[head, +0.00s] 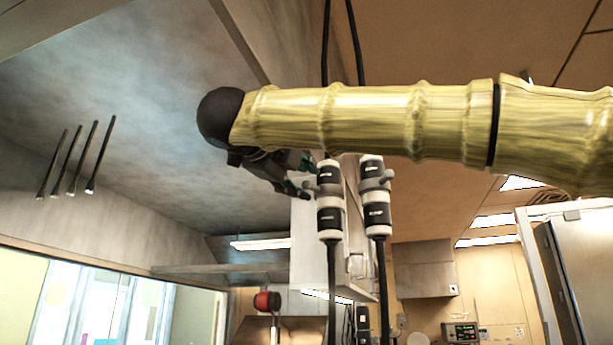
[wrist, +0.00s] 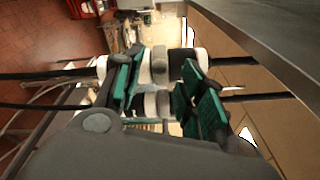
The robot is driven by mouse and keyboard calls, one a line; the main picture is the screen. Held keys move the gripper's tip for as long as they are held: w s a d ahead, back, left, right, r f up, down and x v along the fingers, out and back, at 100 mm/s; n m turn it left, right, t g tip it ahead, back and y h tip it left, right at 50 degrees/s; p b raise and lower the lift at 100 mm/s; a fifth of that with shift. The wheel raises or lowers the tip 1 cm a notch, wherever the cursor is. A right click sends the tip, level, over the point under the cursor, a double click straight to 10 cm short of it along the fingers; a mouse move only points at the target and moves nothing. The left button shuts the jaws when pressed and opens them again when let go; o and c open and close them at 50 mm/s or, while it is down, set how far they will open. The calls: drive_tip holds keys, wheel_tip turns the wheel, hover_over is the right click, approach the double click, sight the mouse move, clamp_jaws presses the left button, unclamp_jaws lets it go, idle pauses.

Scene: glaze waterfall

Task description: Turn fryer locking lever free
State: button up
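Two black-and-white couplings hang side by side on black cables in the head view, the left one (head: 330,215) and the right one (head: 376,212). Each has a grey collar with a small side lever, the left lever (head: 311,187) and the right lever (head: 388,177). No label shows which belongs to the fryer. My gripper (head: 306,176) is beside the left coupling's collar, close to its lever. In the wrist view my gripper (wrist: 163,66) is open, its green-padded fingers spread, with a grey collar (wrist: 160,64) showing in the gap. Contact cannot be told.
A sloping grey hood surface (head: 150,90) with several thin dark rods (head: 60,165) fills the upper left. A white cabinet (head: 306,240) stands behind the couplings. A red-and-black round item (head: 267,301) is lower down. A steel edge (wrist: 275,55) runs along the wrist view's upper right.

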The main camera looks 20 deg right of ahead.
sight(304, 184)
drive_tip(key=shift+p+x, duration=0.75)
drive_tip(key=shift+x, duration=1.15)
clamp_jaws()
